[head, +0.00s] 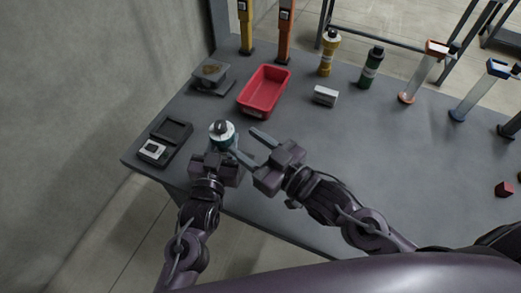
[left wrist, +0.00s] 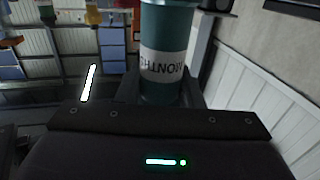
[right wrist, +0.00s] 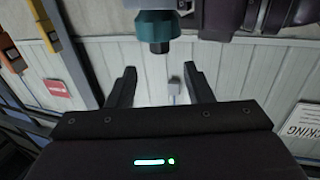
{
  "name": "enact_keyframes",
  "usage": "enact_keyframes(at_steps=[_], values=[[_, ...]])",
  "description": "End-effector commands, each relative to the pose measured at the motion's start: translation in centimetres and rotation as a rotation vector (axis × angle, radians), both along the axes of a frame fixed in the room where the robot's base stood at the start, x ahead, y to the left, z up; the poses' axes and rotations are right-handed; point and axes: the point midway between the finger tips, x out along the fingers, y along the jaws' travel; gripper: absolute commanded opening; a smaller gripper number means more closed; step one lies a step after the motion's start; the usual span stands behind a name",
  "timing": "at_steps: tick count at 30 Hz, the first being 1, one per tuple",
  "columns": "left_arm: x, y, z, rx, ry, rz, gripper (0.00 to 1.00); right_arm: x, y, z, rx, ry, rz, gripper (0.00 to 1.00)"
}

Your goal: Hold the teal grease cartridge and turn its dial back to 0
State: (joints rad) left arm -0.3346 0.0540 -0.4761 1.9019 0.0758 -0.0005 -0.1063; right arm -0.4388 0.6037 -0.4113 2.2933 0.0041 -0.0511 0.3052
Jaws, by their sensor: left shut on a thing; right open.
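The teal grease cartridge (head: 221,141) has a pale top with a dark dial (head: 222,127). My left gripper (head: 219,155) is shut on the cartridge. In the left wrist view the cartridge (left wrist: 165,60) rises from between the fingers with a white label band reading "MONTHS". My right gripper (head: 246,143) is open and empty, just right of the cartridge top. In the right wrist view the cartridge's teal end and dark tip (right wrist: 157,35) show beyond the open fingers (right wrist: 160,85), not between them. The dial's setting is too small to read.
A red tray (head: 243,104) and a small white box (head: 325,96) lie behind on the table. A black case (head: 177,130) is at the left. The table's middle right is clear.

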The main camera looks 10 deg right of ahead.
Motion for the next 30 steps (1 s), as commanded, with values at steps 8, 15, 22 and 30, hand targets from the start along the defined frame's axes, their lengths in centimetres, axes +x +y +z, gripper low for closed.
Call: enact_keyframes(at_steps=[8,15,22,30], values=[[0.0,0.0,0.0,0.0,0.0,0.0,0.0,-2.3,-1.7,0.0,0.001,0.001,0.0,0.46],[0.0,0.0,0.0,0.0,0.0,0.0,0.0,-2.5,-2.0,0.1,0.001,0.0,0.0,0.46],[0.0,0.0,0.0,0.0,0.0,0.0,0.0,-2.5,-1.9,0.1,0.001,0.0,0.0,0.46],[0.0,0.0,0.0,0.0,0.0,0.0,0.59,-2.5,-1.9,0.0,0.001,0.0,0.0,0.46]])
